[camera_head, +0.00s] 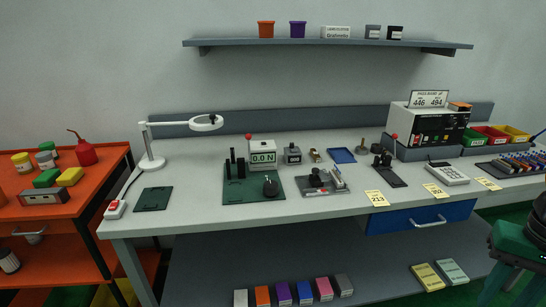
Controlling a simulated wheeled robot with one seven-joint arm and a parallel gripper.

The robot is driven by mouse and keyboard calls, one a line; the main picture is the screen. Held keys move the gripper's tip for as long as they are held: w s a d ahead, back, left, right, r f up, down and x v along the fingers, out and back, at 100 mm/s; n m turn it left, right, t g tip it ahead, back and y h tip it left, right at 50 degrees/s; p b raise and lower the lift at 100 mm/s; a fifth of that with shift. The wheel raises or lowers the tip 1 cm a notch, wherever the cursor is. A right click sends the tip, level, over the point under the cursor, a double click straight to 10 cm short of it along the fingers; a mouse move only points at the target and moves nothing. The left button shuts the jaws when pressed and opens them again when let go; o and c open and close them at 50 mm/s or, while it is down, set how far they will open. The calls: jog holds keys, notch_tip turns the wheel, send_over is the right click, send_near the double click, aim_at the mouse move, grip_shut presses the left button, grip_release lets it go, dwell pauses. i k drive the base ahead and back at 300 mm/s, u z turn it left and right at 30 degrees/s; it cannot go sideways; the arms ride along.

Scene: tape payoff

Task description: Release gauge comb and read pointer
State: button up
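A force gauge (263,154) with a display reading "0.0 N" stands on a dark green mat (240,196) in the middle of the white bench. Dark upright posts (237,165), a red knob (249,136) and a dark rounded piece (270,187) are beside it. A grey metal fixture (322,181) lies to its right. A dark fixture (383,163), with a red ball above it, is further right. I cannot tell which part is the gauge comb, and no pointer is readable at this size. My gripper's fingertips are not in view.
The white bench (190,210) has free room at its front left. A magnifier lamp (152,160), a red-button box (115,209), a calculator (447,174) and a control box (428,126) stand on it. A shelf (330,43) hangs above; an orange cart (60,215) is left.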

aim_at(318, 177)
jog(key=i, duration=0.9)
jog(key=z, duration=0.25)
